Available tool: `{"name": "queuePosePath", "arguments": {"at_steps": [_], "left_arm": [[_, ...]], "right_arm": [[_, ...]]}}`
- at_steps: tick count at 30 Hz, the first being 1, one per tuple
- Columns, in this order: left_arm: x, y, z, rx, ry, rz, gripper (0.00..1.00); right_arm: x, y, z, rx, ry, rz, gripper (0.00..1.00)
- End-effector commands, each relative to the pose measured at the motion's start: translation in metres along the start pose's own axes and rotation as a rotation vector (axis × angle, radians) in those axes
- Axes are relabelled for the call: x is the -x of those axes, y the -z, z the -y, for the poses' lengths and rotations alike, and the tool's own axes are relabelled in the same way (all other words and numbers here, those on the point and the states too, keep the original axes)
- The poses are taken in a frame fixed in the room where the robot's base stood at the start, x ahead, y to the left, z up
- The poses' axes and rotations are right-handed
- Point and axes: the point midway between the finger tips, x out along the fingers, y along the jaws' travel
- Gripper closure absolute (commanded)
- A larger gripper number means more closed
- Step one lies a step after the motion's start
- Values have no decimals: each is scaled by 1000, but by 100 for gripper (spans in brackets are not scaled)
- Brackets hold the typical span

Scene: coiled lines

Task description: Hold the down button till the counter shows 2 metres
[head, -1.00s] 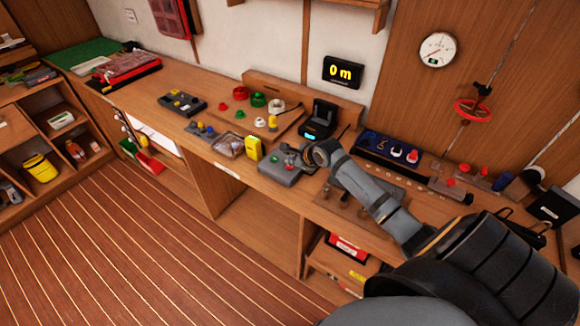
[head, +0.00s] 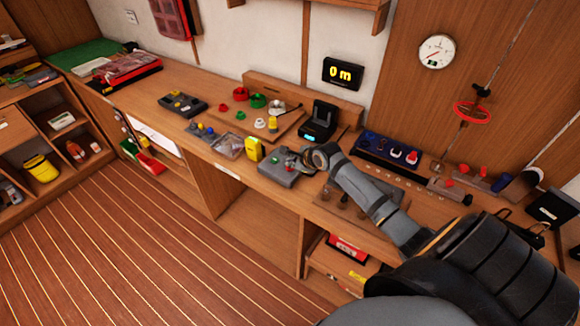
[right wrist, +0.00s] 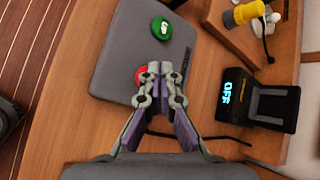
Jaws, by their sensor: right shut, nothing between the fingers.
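The counter (head: 343,73) is a black wall display with yellow "0 m". A grey control box (head: 283,172) lies on the bench; it also shows in the right wrist view (right wrist: 115,60). There it bears a green button (right wrist: 161,29) with a white mark and a red button (right wrist: 140,75). The red button's mark is hidden by the fingers. My left gripper is not in view.
A black device (head: 318,122) with a lit display stands behind the box; its display reads "OFF" in the right wrist view (right wrist: 229,93). A blue panel (head: 386,150) with knobs lies to the right.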

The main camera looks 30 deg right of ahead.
Motion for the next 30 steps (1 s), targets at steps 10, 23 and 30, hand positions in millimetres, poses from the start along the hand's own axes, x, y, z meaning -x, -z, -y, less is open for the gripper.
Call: {"name": "queuePosePath", "arguments": {"at_steps": [10,23,30], "left_arm": [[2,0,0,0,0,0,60],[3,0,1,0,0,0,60],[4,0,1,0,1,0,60]], "right_arm": [[-1,1,-1,-1,0,0,100],[-4,3,-3,-1,0,1,100],[-6,5,-5,-1,-1,0,100]]}}
